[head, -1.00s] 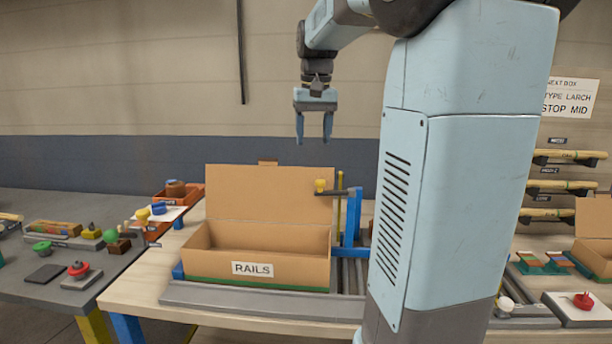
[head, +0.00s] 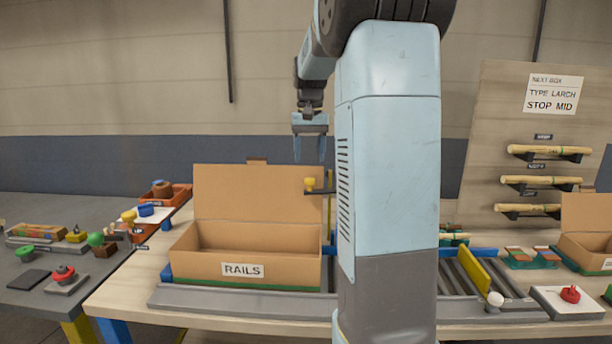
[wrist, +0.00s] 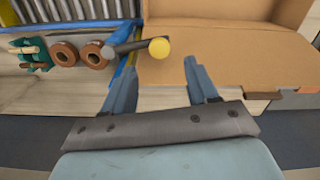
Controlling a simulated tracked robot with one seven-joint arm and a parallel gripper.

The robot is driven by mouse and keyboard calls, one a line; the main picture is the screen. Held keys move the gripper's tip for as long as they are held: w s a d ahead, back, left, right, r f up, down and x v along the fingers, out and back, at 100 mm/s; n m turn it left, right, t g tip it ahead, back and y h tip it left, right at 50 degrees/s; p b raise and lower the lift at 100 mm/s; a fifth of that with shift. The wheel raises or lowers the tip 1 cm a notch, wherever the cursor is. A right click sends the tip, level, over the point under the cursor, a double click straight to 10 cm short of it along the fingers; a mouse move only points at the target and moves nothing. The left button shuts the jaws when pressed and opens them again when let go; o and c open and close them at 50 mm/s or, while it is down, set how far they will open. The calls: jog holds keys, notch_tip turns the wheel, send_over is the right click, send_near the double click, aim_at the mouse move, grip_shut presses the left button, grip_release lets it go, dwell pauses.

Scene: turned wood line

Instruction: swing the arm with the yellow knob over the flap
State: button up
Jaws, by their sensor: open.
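The yellow knob (head: 310,184) sits on the end of a dark swing arm (head: 322,192), just in front of the right part of the raised box flap (head: 235,205). In the wrist view the yellow knob (wrist: 159,48) and the dark arm (wrist: 128,46) reach over the edge of the brown flap (wrist: 210,60). The open box labelled RAILS (head: 240,272) stands below. My gripper (head: 310,158) is open and empty, pointing down, above the knob and flap. In the wrist view my gripper (wrist: 157,80) has its fingers apart, with the knob beyond the tips.
A roller conveyor with a yellow bar (head: 474,272) lies right of my column. A grey table (head: 40,275) with coloured knobs and blocks is at left, near an orange bin (head: 178,194). A board with wooden rods and a sign (head: 552,94) stands at right. Air around my gripper is clear.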

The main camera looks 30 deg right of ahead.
aim_at(310, 179)
jog(key=shift+f, duration=3.2)
grip_shut()
